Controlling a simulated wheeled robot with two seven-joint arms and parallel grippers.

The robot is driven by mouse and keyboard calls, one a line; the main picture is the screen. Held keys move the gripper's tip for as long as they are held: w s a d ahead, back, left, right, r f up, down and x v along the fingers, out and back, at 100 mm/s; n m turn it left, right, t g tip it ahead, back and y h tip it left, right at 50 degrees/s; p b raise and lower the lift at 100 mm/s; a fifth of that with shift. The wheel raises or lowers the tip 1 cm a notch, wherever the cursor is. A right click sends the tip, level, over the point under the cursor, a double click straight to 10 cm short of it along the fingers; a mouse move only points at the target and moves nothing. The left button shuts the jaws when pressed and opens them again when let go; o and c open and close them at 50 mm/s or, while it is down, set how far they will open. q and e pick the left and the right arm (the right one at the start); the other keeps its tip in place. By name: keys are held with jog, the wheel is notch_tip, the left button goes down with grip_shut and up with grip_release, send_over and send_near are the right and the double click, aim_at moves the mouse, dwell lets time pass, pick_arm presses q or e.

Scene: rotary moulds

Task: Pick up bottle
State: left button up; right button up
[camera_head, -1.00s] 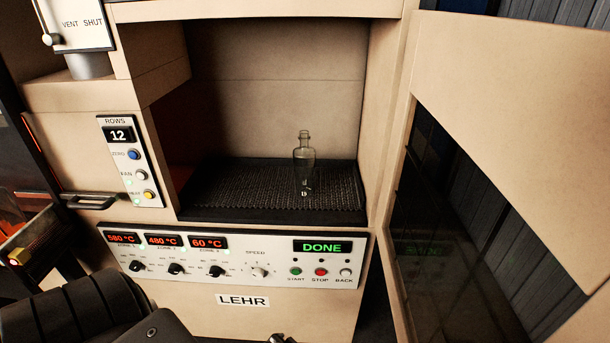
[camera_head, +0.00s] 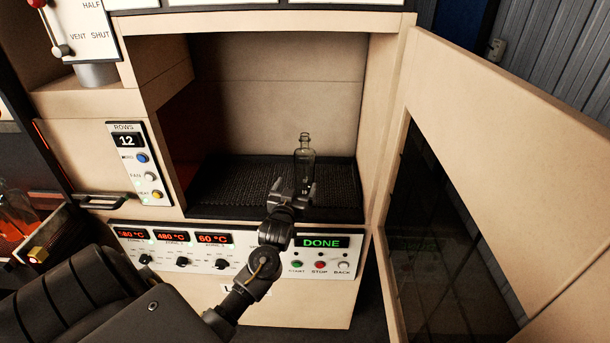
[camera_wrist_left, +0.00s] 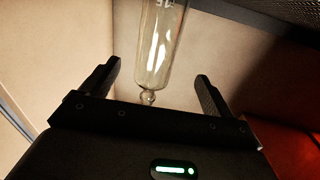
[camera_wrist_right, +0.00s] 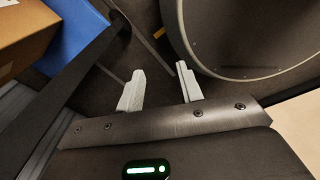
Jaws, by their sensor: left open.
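A clear glass bottle (camera_head: 304,156) stands upright on the dark mesh floor (camera_head: 240,185) of the open lehr chamber. My left gripper (camera_head: 294,187) is at the chamber's front edge, just in front of the bottle, and hides its lower part.
The chamber's side walls and the open door (camera_head: 480,150) at the right bound the space. The control panel (camera_head: 230,250), with its DONE display (camera_head: 321,242), is below the opening. A blue bin (camera_wrist_right: 75,35) and a cardboard box (camera_wrist_right: 25,35) are near my right gripper.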

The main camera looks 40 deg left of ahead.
aim_at(301, 174)
pick_arm(q)
jog(key=p+x, duration=0.1)
jog(key=x, duration=0.4)
jog(key=shift+d, duration=0.1)
jog(key=shift+w+r, duration=0.15)
jog(key=shift+w, duration=0.1)
jog(key=p+x, duration=0.2)
jog(key=x, duration=0.3)
jog(key=shift+d, duration=0.1)
jog(key=shift+s, duration=0.1)
jog(key=c, duration=1.4)
jog(key=shift+c, duration=0.2)
